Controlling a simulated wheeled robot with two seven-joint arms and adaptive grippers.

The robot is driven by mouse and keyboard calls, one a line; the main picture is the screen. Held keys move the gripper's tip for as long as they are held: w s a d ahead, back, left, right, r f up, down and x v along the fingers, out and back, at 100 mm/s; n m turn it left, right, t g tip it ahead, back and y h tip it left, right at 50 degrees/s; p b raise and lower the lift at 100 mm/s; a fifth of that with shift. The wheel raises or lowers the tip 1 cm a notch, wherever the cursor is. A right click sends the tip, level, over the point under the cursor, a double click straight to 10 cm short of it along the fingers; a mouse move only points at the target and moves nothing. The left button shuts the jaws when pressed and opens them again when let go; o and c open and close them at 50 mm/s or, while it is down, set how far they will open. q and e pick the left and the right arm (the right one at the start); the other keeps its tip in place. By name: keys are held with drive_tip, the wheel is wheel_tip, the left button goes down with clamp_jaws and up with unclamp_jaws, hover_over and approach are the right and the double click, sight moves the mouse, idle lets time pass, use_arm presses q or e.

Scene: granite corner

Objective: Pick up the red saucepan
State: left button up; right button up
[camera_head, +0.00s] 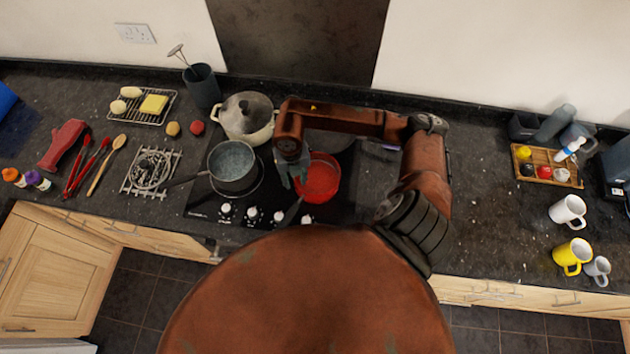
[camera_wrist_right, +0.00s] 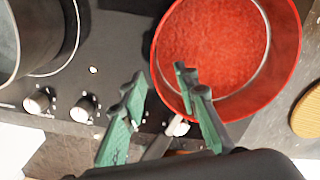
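The red saucepan (camera_head: 319,178) sits on the right side of the black hob, its dark handle pointing toward the counter's front edge. In the right wrist view the saucepan (camera_wrist_right: 215,45) shows a red inside and a light inner ring. My right gripper (camera_head: 291,180) is at the pan's left side, near where the handle meets the rim. In the wrist view the gripper (camera_wrist_right: 161,78) has its green-padded fingers apart, with the dark handle showing between them lower down. I cannot tell whether a finger touches the pan. My left gripper is not in view.
A grey saucepan (camera_head: 232,162) stands close on the left of the hob. A lidded cream pot (camera_head: 247,117) is behind it. Hob knobs (camera_head: 252,213) line the front. A wooden tray (camera_head: 546,168) and mugs (camera_head: 568,211) are far right. The counter between them and my arm is clear.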

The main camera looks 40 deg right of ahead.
drive_tip(key=shift+f, duration=0.2)
drive_tip(key=shift+c, duration=0.6)
clamp_jaws()
drive_tip(key=shift+r, duration=0.1)
